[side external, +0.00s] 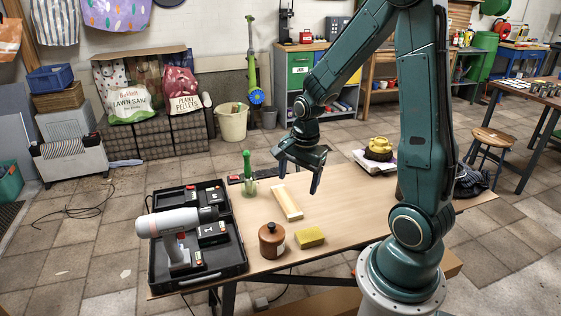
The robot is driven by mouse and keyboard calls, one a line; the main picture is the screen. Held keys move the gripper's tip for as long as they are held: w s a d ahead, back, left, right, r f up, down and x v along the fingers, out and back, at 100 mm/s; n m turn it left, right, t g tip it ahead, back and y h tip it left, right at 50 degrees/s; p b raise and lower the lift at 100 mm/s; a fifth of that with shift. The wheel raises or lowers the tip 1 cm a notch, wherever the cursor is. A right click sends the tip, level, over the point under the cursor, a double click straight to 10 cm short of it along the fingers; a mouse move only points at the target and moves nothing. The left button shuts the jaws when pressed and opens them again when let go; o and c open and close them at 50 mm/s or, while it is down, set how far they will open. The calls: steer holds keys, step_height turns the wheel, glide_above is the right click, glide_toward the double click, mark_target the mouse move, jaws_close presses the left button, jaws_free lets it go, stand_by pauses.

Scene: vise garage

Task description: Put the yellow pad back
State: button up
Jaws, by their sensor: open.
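A yellow pad (310,237), a small rectangular block, lies flat on the wooden table (350,222) near its front edge, right of a brown round pot. My gripper (299,180) is open and empty, pointing down above the back part of the table. It is behind the yellow pad and apart from it. A pale wooden piece (287,203) lies flat on the table between the gripper and the pad. Another yellow object (378,149), rounded and lumpy, sits on a white stack at the back right.
A black case (240,258) with a drill (178,221) and battery-like parts fills the left end. The brown pot (271,240) stands beside the pad. The table's middle right is clear.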

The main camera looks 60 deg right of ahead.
steer(key=s+a+r+n+t, duration=0.2)
steer(key=s+a+r+n, duration=0.3)
steer(key=a+r+n, duration=0.2)
steer(key=s+a+r+n+t, duration=0.2)
steer(key=s+a+r+n, duration=0.4)
steer(key=r+n, duration=0.4)
steer(key=a+n, duration=0.1)
steer(key=n, duration=0.1)
steer(key=shift+a+r+n+y, duration=0.2)
steer(key=shift+n+y, duration=0.1)
steer(key=shift+y, duration=0.1)
